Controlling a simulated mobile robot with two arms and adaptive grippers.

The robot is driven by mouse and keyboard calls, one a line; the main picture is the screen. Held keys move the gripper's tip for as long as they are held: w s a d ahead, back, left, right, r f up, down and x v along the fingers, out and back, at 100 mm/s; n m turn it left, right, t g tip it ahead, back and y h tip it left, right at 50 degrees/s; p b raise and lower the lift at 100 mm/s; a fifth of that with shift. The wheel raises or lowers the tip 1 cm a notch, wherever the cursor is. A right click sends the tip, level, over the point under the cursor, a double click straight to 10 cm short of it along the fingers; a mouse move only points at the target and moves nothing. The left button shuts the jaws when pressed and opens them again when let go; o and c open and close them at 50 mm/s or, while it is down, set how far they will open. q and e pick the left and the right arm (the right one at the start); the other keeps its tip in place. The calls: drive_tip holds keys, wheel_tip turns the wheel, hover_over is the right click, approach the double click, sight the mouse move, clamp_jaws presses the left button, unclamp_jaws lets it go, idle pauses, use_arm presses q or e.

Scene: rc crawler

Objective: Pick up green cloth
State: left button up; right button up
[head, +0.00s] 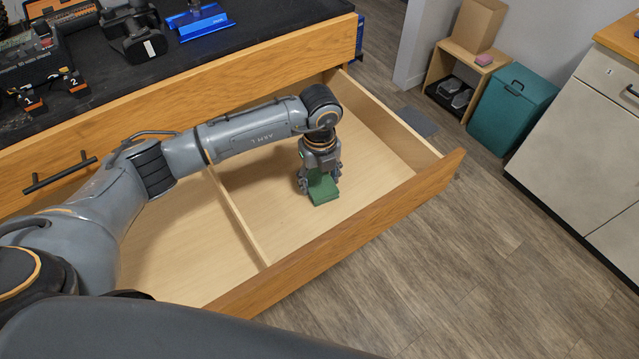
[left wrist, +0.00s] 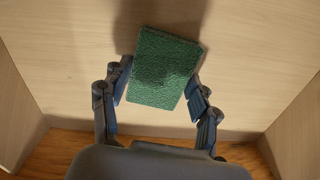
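The green cloth (head: 322,188) is a folded rectangular pad in the right compartment of the open wooden drawer (head: 285,234). In the left wrist view the cloth (left wrist: 165,68) lies slightly turned, its near part between the two fingers. My left gripper (head: 319,183) points down into the compartment, right at the cloth. In the left wrist view its fingers (left wrist: 160,86) stand apart on either side of the cloth, with a narrow gap at the right; contact at the left is unclear. My right gripper is not in either view.
A thin divider (head: 236,215) splits the drawer, and the left compartment looks empty. The black worktop (head: 230,42) behind holds a drill (head: 132,32) and a blue tool (head: 203,24). A teal bin (head: 512,108) and a grey cabinet (head: 590,130) stand on the floor at the right.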

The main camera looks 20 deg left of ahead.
sight(319, 182)
use_arm(q)
wheel_tip(319, 182, up, 10)
drive_tip(key=b, duration=0.1)
idle(0.5)
